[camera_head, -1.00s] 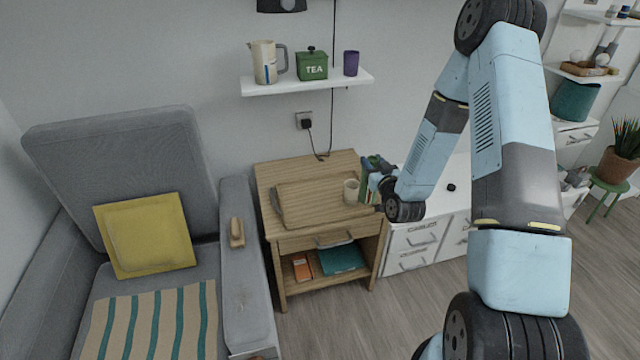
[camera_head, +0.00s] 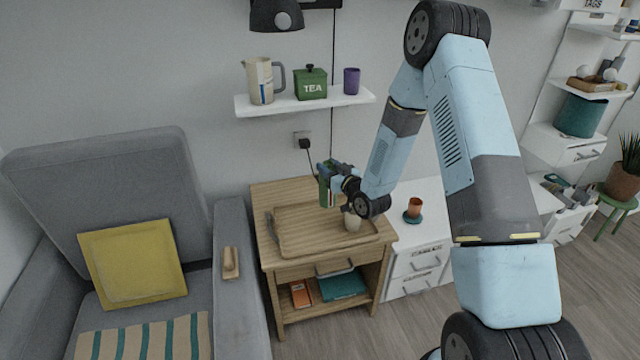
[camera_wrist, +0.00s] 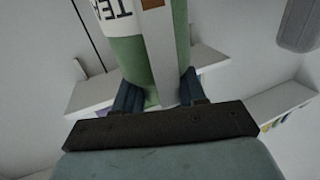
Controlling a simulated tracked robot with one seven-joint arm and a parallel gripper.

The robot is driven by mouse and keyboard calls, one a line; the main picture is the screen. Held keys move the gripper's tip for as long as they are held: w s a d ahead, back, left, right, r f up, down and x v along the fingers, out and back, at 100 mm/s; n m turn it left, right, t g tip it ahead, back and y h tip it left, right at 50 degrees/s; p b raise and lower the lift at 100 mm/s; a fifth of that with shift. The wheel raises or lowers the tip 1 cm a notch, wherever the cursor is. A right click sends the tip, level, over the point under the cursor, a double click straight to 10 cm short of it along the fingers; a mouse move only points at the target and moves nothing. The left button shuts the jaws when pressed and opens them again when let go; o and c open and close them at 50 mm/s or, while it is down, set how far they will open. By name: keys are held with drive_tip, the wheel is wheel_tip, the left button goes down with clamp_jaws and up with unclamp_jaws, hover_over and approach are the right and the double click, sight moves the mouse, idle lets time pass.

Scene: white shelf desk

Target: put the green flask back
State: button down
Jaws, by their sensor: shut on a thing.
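The green flask (camera_head: 326,186) shows partly beside my gripper (camera_head: 339,176) in the head view, above the back right of the wooden side table. In the wrist view the flask (camera_wrist: 155,50) is a green cylinder with a white label with lettering and a pale band. My gripper (camera_wrist: 160,96) is shut on it, one dark finger on each side. The flask's far end is outside the wrist view. The wall shelf (camera_head: 290,106) is above and to the left of my gripper in the head view.
A jug (camera_head: 260,82), a green tea tin (camera_head: 310,86) and a purple cup (camera_head: 351,80) stand on the shelf. A wooden tray (camera_head: 305,232) and a pale cup (camera_head: 352,221) are on the table.

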drive_tip(key=w+a+f, duration=0.3)
drive_tip(key=w+f, duration=0.1)
drive_tip(key=f, duration=0.5)
drive_tip(key=shift+w, duration=0.15)
drive_tip(key=shift+d+f, duration=0.1)
drive_tip(key=c, duration=0.6)
unclamp_jaws()
drive_tip(key=shift+c, duration=0.2)
